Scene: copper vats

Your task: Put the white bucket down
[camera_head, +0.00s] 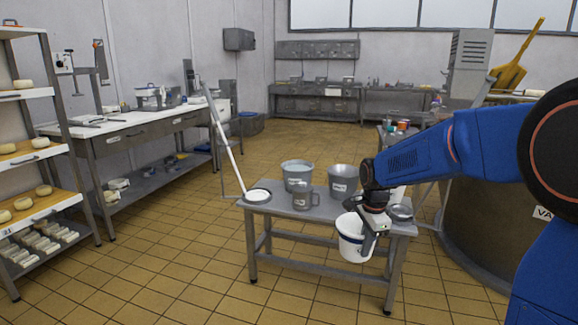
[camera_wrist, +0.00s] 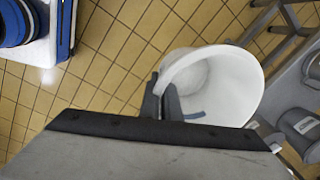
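The white bucket (camera_head: 352,240) hangs from my gripper (camera_head: 372,222) at the front edge of the grey table (camera_head: 325,213), in front of its right half. In the wrist view the bucket (camera_wrist: 235,85) shows its open mouth, and the fingers of my gripper (camera_wrist: 160,100) are closed on its rim. The inside looks empty apart from a dark mark on the wall. The bucket looks upright, over the floor just off the table. Whether it touches the table edge I cannot tell.
A large vat (camera_head: 480,235) stands at the right. The tiled floor (camera_head: 200,270) at the front left is clear.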

